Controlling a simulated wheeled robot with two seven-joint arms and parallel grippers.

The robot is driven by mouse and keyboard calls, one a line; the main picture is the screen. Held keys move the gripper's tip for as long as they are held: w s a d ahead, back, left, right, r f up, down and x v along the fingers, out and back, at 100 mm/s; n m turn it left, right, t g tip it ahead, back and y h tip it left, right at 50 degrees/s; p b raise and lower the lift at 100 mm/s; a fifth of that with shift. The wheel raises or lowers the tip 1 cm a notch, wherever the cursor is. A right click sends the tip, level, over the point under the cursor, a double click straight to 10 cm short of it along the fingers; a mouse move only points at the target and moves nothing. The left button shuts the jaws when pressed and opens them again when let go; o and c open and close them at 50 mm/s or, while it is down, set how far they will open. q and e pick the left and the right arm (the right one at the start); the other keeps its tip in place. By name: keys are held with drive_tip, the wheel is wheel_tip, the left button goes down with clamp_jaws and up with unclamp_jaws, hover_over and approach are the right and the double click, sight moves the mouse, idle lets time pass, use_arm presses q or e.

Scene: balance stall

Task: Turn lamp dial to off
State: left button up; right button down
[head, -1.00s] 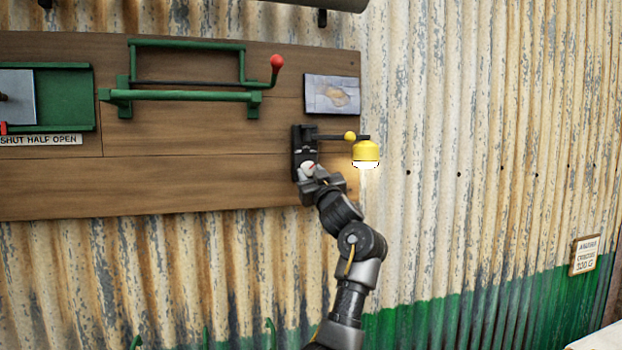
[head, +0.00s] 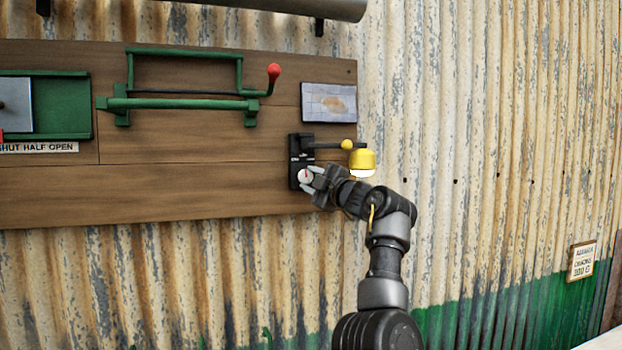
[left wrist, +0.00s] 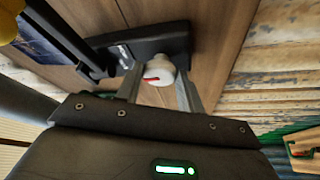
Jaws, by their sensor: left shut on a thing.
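The lamp dial (head: 305,176) is a small white knob with a red pointer mark, low on a black mounting plate (head: 301,142) at the right end of the wooden board. My left gripper (head: 313,178) is at the dial, shut on it. In the left wrist view the dial (left wrist: 158,72) sits between the two grey fingers (left wrist: 160,88), its red mark showing. The yellow lamp (head: 362,160) hangs from a dark arm right of the plate; its underside is pale and no bright beam shows below it. My right gripper is not in view.
A picture plaque (head: 329,102) is fixed above the lamp. A green rail with a red-knobbed crank (head: 274,72) and a green sliding shutter (head: 62,105) are further left. A small sign (head: 582,261) hangs at the right.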

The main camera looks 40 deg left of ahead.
use_arm(q)
drive_tip(key=shift+d+r+n, duration=0.1)
drive_tip(key=shift+r+n, duration=0.1)
drive_tip(key=shift+n, duration=0.8)
drive_tip(key=n+g+h, duration=0.1)
drive_tip(key=n, duration=0.1)
drive_tip(key=shift+n+p, duration=0.3)
drive_tip(key=n+h, duration=0.2)
drive_tip(key=n, duration=0.1)
drive_tip(key=n+h, duration=0.1)
drive_tip(key=n, duration=0.1)
drive_tip(key=shift+r, duration=0.3)
drive_tip(key=shift+n, duration=0.3)
drive_tip(key=o, duration=1)
drive_tip(key=b+v, duration=0.2)
drive_tip(key=v, duration=0.3)
drive_tip(key=b+v, duration=0.3)
drive_tip(key=v, duration=0.2)
drive_tip(key=shift+s+d, duration=0.2)
drive_tip(key=shift+s, duration=0.05)
drive_tip(key=shift+d+r, duration=0.1)
